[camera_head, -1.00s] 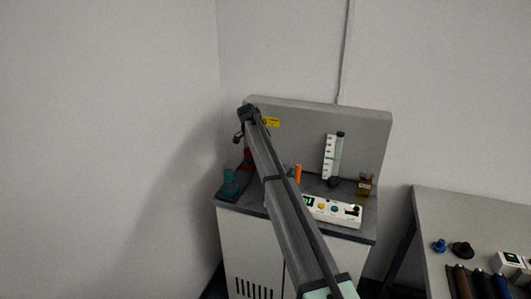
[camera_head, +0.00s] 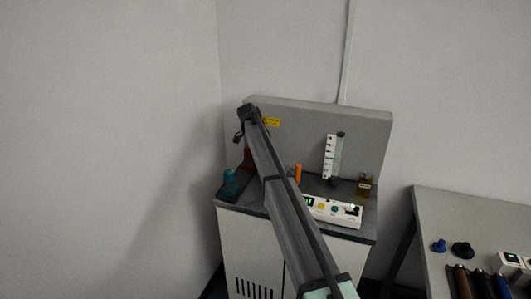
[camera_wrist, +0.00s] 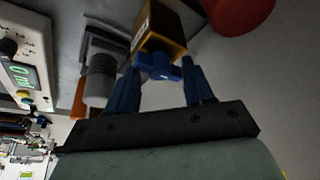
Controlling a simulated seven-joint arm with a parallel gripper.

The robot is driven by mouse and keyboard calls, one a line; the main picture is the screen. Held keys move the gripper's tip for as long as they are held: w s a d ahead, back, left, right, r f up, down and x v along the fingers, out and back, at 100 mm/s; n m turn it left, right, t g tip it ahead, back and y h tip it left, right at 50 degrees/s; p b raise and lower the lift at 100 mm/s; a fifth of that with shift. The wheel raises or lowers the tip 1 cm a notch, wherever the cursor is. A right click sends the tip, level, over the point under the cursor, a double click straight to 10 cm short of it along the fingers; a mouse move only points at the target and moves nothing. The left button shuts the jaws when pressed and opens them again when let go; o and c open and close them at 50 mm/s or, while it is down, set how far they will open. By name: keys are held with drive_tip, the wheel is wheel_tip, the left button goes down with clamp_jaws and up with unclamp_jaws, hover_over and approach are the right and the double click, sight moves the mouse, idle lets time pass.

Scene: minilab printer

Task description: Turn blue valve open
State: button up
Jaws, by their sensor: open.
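The blue valve handle (camera_wrist: 158,68) shows in the wrist view, mounted on a brass-yellow block (camera_wrist: 163,30). My gripper (camera_wrist: 163,72) is open, with one blue finger to the left of the handle and one to the right. The fingertips are close to the handle; I cannot tell whether either touches it. In the head view my gripper (camera_head: 240,131) is small and dark at the far end of my arm, in front of the grey back panel. I cannot make out the valve there.
The printer bench carries a teal bottle (camera_head: 229,180), a red item (camera_head: 247,158), an orange piece (camera_head: 298,173), a white control box (camera_head: 332,211) and an amber bottle (camera_head: 364,184). A grey fitting (camera_wrist: 101,75) stands close left of the valve. A red rounded thing (camera_wrist: 238,12) is at upper right.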

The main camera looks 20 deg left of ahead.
drive_tip(key=v, duration=1.3)
drive_tip(key=shift+r, duration=0.4)
drive_tip(key=shift+s, duration=0.1)
